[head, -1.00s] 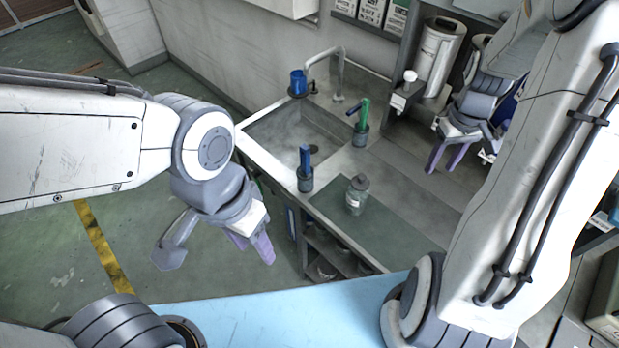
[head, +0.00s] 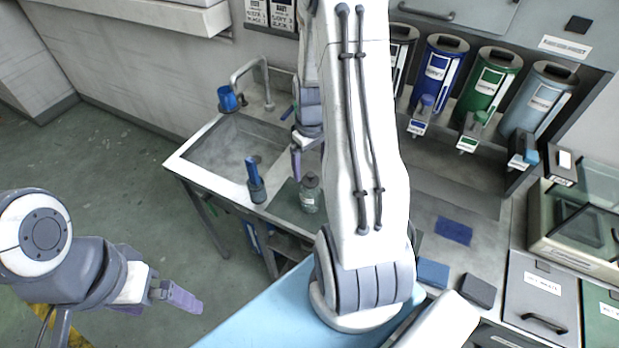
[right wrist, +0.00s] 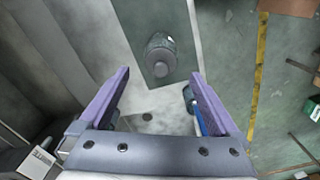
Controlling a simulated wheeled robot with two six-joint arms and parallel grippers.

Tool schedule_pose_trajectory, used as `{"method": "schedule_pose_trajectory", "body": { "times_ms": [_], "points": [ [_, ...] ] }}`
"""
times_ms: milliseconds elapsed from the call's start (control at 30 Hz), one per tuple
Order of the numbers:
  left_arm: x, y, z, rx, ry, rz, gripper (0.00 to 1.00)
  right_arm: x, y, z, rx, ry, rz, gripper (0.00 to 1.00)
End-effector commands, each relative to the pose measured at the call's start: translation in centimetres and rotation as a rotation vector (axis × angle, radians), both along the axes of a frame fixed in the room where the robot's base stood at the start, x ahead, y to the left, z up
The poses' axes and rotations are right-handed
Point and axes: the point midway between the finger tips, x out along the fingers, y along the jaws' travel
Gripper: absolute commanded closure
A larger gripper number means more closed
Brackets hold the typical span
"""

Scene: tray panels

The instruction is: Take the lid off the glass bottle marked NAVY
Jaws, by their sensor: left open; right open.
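A glass bottle (head: 309,200) with a grey lid (head: 309,180) stands upright on a dark green mat (head: 283,207) beside the sink. Its label is too small to read. In the right wrist view the bottle (right wrist: 158,60) is seen from above, beyond and between my open fingers, touching neither. My right gripper (head: 296,160) is open and empty above the counter, just behind and left of the bottle, partly hidden by my right arm. My left gripper (head: 178,297) is open and empty over the floor at the lower left.
A blue-handled tool in a holder (head: 256,182) stands at the sink's edge, near my right finger in the wrist view. A tap (head: 252,75) and blue cup (head: 228,99) are behind the sink (head: 215,150). Blue, green and grey dispensers (head: 490,85) line the right wall.

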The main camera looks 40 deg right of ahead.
Motion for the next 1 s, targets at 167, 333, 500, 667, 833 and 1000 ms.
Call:
{"method": "schedule_pose_trajectory", "body": {
  "times_ms": [167,333,500,667,833,1000],
  "points": [
    [0.0,0.0,1.5,0.000,0.000,-0.002,0.00,-0.2,0.2,-2.3,0.004,0.006,0.001,0.03],
    [0.0,0.0,1.8,0.000,0.000,-0.003,0.00,0.0,0.2,-3.8,0.001,0.002,0.002,0.03],
    [0.0,0.0,1.7,0.000,0.000,-0.003,0.00,0.0,0.2,-4.0,0.000,0.000,0.002,0.03],
    [0.0,0.0,1.7,0.000,0.000,-0.003,0.00,0.0,0.2,-4.0,0.000,0.000,0.003,0.33],
    [0.0,0.0,1.7,0.000,0.000,-0.003,0.00,0.0,0.2,-4.0,0.000,0.001,0.003,0.91],
    [0.0,0.0,1.7,0.000,0.000,-0.003,0.00,0.0,0.2,-4.0,0.000,0.001,0.003,0.92]
  ]
}}
